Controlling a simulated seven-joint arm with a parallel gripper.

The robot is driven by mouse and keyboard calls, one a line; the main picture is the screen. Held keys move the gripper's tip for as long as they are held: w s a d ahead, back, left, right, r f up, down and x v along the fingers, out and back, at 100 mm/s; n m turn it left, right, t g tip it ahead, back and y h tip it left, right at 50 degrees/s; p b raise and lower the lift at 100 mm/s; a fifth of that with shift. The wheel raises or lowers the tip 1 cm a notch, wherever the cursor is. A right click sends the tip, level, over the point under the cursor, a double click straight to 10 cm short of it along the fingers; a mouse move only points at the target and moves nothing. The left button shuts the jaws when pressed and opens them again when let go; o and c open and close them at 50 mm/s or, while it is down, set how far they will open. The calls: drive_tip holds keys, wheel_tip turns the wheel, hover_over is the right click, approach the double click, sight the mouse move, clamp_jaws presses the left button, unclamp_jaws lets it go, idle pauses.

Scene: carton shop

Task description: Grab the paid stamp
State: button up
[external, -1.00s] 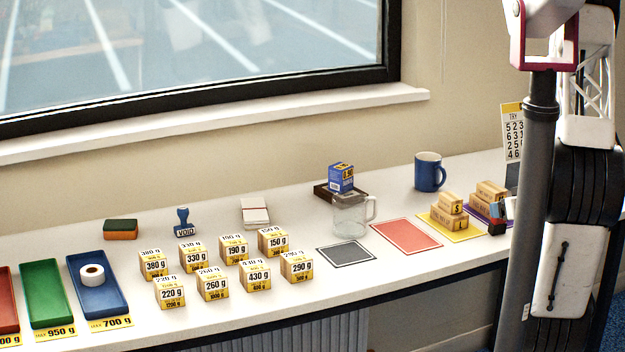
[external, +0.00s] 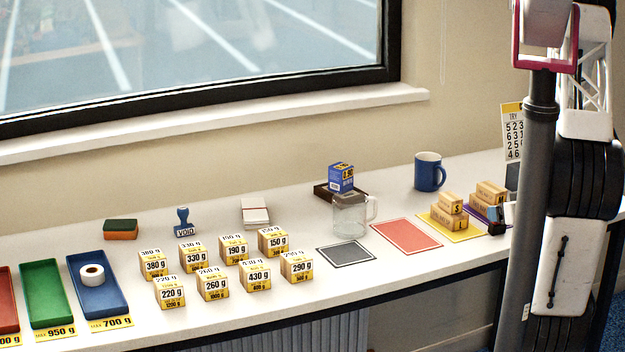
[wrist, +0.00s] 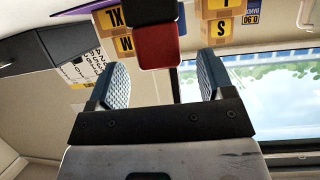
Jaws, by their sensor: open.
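No stamp with readable PAID lettering shows. In the wrist view my gripper (wrist: 162,62) is open, its two blue ridged fingers wide apart. A red block with a black part (wrist: 158,47) lies ahead between the fingers, not gripped; its label is not visible, so I cannot tell if it is the paid stamp. In the external view a small dark object (external: 497,229) sits by the yellow mat (external: 436,228) at the counter's right. My gripper there is largely hidden by my arm. A blue VOID stamp (external: 184,222) stands upright farther left.
Small cartons marked S and XL stand close by in the wrist view. The blue mug (external: 429,172), glass jug (external: 350,216) and red mat (external: 406,234) lie left of them. Several weight-marked boxes and coloured trays (external: 97,285) fill the left.

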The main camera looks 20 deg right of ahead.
drive_tip(key=shift+x, duration=1.45)
drive_tip(key=c, duration=1)
drive_tip(key=shift+r, duration=5)
